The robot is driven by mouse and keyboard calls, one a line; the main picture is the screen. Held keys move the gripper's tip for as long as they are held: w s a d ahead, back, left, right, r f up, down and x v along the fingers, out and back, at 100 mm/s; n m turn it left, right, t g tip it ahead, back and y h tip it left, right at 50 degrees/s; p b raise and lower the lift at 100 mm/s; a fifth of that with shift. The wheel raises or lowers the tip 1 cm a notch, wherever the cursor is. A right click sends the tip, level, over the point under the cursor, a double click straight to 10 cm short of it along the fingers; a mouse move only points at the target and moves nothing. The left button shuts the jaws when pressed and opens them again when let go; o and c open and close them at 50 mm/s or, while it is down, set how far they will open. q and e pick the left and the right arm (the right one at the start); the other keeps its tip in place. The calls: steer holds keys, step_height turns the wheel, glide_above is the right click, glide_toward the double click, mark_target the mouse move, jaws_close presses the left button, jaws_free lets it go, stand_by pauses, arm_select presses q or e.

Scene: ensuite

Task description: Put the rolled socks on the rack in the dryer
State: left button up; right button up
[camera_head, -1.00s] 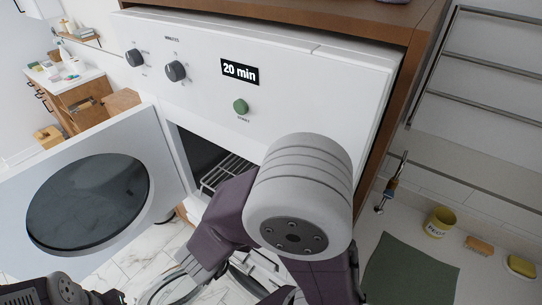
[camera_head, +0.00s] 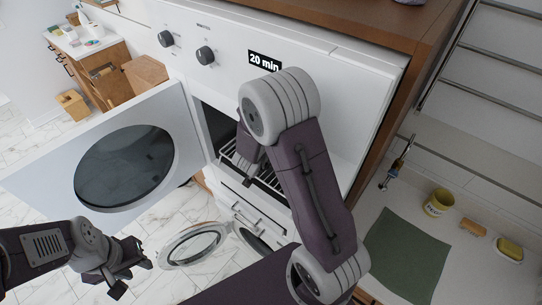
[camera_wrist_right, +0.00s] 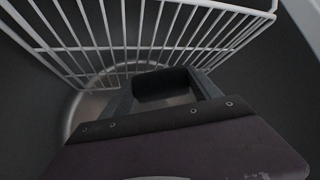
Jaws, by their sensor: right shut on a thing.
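The dryer's white wire rack (camera_head: 266,178) shows through the dryer opening (camera_head: 215,125), partly covered by my right arm. It also shows close up in the right wrist view (camera_wrist_right: 150,38). My right arm reaches into the opening, and its gripper is mostly hidden in the head view. In the right wrist view, my right gripper (camera_wrist_right: 166,80) is shut on a dark roll, the rolled socks (camera_wrist_right: 160,88), inside the dark drum near the rack's wires. I cannot tell whether the socks touch the rack. My left gripper (camera_head: 132,272) is open and empty at lower left, outside the dryer.
The dryer door (camera_head: 125,170) stands wide open to the left. Below is another appliance with an open round door (camera_head: 195,245). At right, a counter holds a green mat (camera_head: 405,255), a yellow cup (camera_head: 438,202) and soap. A wooden cabinet (camera_head: 90,65) stands at far left.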

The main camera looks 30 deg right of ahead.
steer(key=f, duration=0.3)
steer(key=shift+w+d+f, duration=0.25)
steer(key=shift+w+d, duration=0.15)
steer(key=shift+w+f, duration=0.1)
steer(key=shift+f+b, duration=0.2)
steer(key=shift+b, duration=0.15)
steer(key=o, duration=1.3)
steer(key=shift+o, duration=0.3)
steer(key=shift+r, duration=0.1)
